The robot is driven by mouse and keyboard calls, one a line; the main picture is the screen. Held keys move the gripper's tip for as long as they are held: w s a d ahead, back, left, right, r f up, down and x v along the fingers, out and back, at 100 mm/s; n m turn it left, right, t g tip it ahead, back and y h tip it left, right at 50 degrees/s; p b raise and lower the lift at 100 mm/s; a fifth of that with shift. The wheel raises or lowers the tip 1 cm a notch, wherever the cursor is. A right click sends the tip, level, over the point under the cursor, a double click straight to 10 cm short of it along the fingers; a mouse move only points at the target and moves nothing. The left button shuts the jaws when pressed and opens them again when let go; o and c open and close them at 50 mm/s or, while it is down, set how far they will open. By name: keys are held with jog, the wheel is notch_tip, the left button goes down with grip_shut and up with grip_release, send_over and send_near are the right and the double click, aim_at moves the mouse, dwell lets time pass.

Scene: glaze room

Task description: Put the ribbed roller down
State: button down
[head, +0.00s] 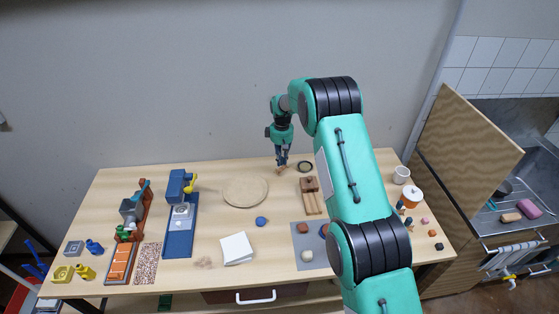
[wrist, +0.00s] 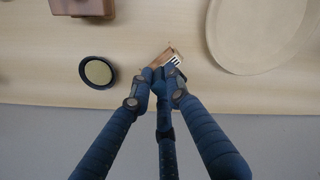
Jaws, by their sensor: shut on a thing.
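The ribbed roller (wrist: 166,61) is a small brown wooden piece with a white part marked by dark lines, seen in the wrist view between my fingertips. My gripper (wrist: 163,77) is shut on it, with the blue fingers covering part of it. In the head view my gripper (head: 282,160) points down at the back of the table, and the roller (head: 281,170) is a small brown shape at its tips. It is at or just above the tabletop; I cannot tell whether it touches.
A round wooden board (head: 245,192) lies left of my gripper. A dark-rimmed round dish (head: 305,167) is close on the right, with a wooden block (head: 309,184) in front of it. The wall (head: 200,80) is right behind the table. Bare tabletop (head: 275,205) lies in front of my gripper.

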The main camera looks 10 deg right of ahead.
jog(key=shift+w+a+f, duration=0.1)
jog(key=shift+w, duration=0.9)
jog(key=shift+w+a+f, duration=0.1)
jog(key=shift+w, duration=0.85)
jog(key=shift+f, duration=1.75)
jog(key=shift+s+f, duration=0.2)
jog(key=shift+f, duration=0.5)
jog(key=c, duration=1.7)
grip_release()
jog(key=shift+d+f, duration=0.1)
jog(key=shift+f, duration=0.1)
jog(key=shift+o, duration=0.2)
jog(key=shift+s, duration=0.1)
jog(key=shift+r, duration=0.1)
